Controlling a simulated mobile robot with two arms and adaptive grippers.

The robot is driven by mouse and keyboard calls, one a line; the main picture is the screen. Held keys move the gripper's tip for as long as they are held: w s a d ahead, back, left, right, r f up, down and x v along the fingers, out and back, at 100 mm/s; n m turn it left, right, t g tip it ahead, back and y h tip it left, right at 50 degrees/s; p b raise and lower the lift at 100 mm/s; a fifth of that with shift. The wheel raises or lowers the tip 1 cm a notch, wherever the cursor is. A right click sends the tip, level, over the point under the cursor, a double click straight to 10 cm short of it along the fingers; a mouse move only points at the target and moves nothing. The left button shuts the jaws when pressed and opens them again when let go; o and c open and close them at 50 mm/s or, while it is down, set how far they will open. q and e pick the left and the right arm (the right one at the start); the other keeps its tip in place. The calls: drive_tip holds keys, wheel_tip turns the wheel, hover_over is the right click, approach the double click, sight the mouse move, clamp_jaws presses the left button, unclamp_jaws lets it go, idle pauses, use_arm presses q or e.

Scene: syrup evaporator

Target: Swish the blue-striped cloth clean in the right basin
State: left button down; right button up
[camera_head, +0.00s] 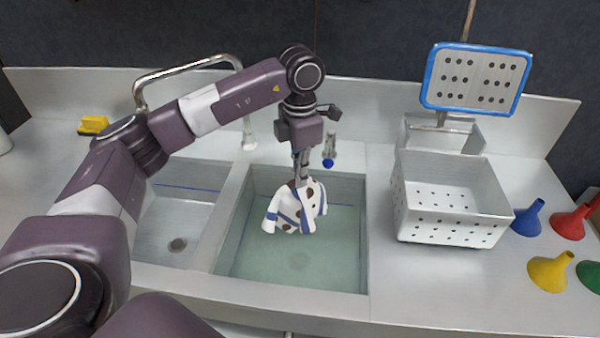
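The blue-striped cloth (289,219) is white with blue stripes and brown spots. It hangs bunched from my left gripper (301,180), which points down and is shut on its top. The cloth is over the right basin (359,232), which holds pale greenish water. Its lower edge is at or near the water surface; I cannot tell how deep it reaches. The left basin (168,215) shows a drain and a blue line on its wall. My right gripper is out of view.
A perforated white basket (452,215) stands right of the basin. Behind it is a blue-rimmed perforated skimmer (475,78). Blue (528,218), red (572,222) and yellow (550,272) funnels lie at the right. A faucet (190,68) arches behind the basins. A yellow sponge-like block (93,125) lies at the back left.

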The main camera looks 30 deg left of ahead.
use_arm(q)
wheel_tip(320, 180, down, 20)
drive_tip(key=b, duration=1.3)
drive_tip(key=shift+f+b, duration=0.2)
drive_tip(key=shift+b, duration=0.1)
drive_tip(key=s+a+f+b, duration=0.2)
drive_tip(key=s+a, duration=0.1)
drive_tip(key=a, duration=0.4)
drive_tip(key=w+d+p, duration=0.1)
drive_tip(key=w+d, duration=0.2)
drive_tip(key=d, duration=0.4)
drive_tip(key=w+d, duration=0.3)
drive_tip(key=d, duration=0.3)
drive_tip(key=shift+s+a, duration=2.9)
drive_tip(key=shift+a, duration=3.35)
drive_tip(key=w+d+r+p, duration=0.1)
drive_tip(key=d+r+p, duration=0.1)
drive_tip(key=r+p, duration=0.6)
drive_tip(key=w+d+r+p, duration=0.1)
drive_tip(key=d+r+p, duration=0.1)
drive_tip(key=r+p, duration=0.6)
drive_tip(key=d+r+p, duration=0.2)
drive_tip(key=r+p, duration=0.6)
drive_tip(key=r, duration=1.1)
drive_tip(key=shift+w+d+r+p, duration=0.25)
drive_tip(key=shift+w+r+p, duration=0.1)
drive_tip(key=shift+w, duration=0.05)
